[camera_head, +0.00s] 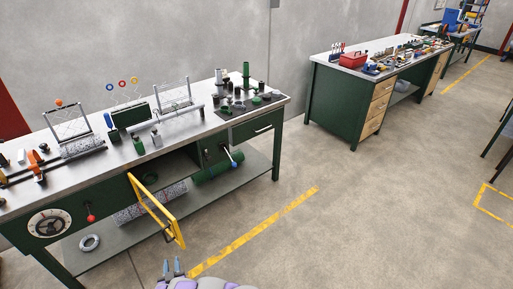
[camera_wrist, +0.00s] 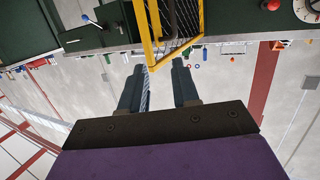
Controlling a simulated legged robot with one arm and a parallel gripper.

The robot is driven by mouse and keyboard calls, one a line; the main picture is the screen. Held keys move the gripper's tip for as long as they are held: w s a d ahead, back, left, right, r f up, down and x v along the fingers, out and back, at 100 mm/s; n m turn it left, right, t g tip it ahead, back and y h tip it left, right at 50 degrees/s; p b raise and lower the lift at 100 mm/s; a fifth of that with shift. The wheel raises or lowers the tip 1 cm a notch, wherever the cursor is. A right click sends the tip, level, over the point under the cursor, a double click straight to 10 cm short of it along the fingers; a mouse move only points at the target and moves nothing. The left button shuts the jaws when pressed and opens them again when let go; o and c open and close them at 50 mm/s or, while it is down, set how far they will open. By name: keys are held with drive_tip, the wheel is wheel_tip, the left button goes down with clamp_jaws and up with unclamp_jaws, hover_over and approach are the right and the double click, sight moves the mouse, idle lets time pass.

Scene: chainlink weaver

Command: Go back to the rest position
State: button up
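My gripper (camera_head: 173,267) shows at the bottom edge of the head view, in front of the workbench and apart from it. Its two dark fingers are spread, with a clear gap between them in the wrist view (camera_wrist: 158,88). Nothing is clearly held between them. A thin grey strip runs beside the left finger in the wrist view; I cannot tell what it is. The wrist picture is upside down. The green workbench (camera_head: 253,134) stands ahead and to the left. Its yellow-framed mesh guard (camera_head: 174,226) sticks out from the front; it shows beyond the fingertips in the wrist view (camera_wrist: 151,46).
A wire coil (camera_head: 90,243) lies on the lower shelf. A second bench (camera_head: 334,101) stands behind.

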drive_tip(key=w+d+r+m+g+h, duration=0.1)
drive_tip(key=w+d+r+g+h, duration=0.2)
drive_tip(key=w+d+r, duration=1.05)
drive_tip(key=s+d+r+m+g+h, duration=0.2)
drive_tip(key=d+r+g, duration=0.2)
drive_tip(key=d+r, duration=0.85)
drive_tip(key=s+d+r+g, duration=0.2)
drive_tip(key=s+d+r, duration=0.2)
drive_tip(key=s+d, duration=0.3)
drive_tip(key=s+d+r+g, duration=0.35)
drive_tip(key=s+d, duration=0.25)
drive_tip(key=s, duration=0.3)
drive_tip(key=s+d+r+g, duration=0.1)
drive_tip(key=s+d+r, duration=0.1)
drive_tip(key=s, duration=0.7)
drive_tip(key=s+d+r+g, duration=0.2)
drive_tip(key=s+d, duration=0.1)
drive_tip(key=s, duration=0.6)
drive_tip(key=s+d+r+g, duration=0.1)
drive_tip(key=s+d+r, duration=0.1)
drive_tip(key=s, duration=0.7)
drive_tip(key=shift+s+d+m+g, duration=0.15)
drive_tip(key=shift+d+m+g, duration=0.2)
drive_tip(key=shift+m, duration=0.05)
